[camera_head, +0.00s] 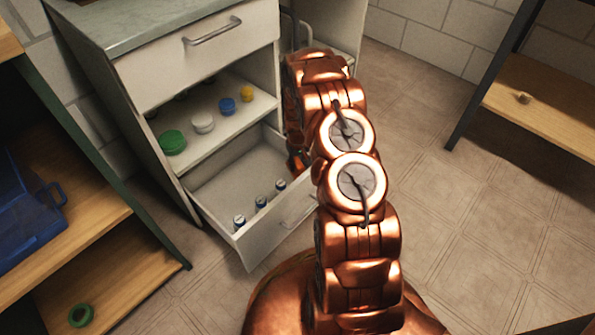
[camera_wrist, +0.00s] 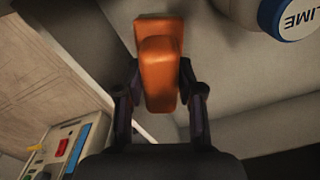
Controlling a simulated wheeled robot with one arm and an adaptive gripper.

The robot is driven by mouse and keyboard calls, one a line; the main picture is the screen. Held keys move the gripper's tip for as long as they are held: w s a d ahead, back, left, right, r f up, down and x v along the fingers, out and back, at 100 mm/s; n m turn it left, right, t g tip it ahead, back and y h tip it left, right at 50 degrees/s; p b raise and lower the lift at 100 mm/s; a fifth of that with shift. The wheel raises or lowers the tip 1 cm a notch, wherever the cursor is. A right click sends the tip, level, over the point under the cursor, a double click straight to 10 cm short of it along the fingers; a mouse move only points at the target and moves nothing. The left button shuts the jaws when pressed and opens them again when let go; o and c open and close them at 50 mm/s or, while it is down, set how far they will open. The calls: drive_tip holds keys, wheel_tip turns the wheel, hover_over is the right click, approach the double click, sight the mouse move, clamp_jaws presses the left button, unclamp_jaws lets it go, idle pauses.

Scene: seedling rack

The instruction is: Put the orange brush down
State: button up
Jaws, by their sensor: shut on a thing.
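The orange brush (camera_wrist: 160,70) is between the two dark fingers of my gripper (camera_wrist: 160,80) in the wrist view. The gripper is shut on it. A pale surface lies behind the brush; I cannot tell whether the brush touches it. The arm reaches to the open bottom drawer (camera_head: 212,190) of the white cabinet.
Three small cans (camera_head: 260,202) stand along the drawer's front. A container lettered "LIME" (camera_wrist: 290,18) is close by at upper right. Lidded jars, including a green one (camera_head: 173,142), stand on the shelf above. A blue crate (camera_head: 25,215) is at left.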

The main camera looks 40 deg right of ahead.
wheel_tip(320, 180, down, 3)
drive_tip(key=shift+s+a+f+b, duration=0.1)
drive_tip(key=shift+f+b, duration=0.1)
drive_tip(key=shift+b, duration=0.35)
drive_tip(key=o, duration=1)
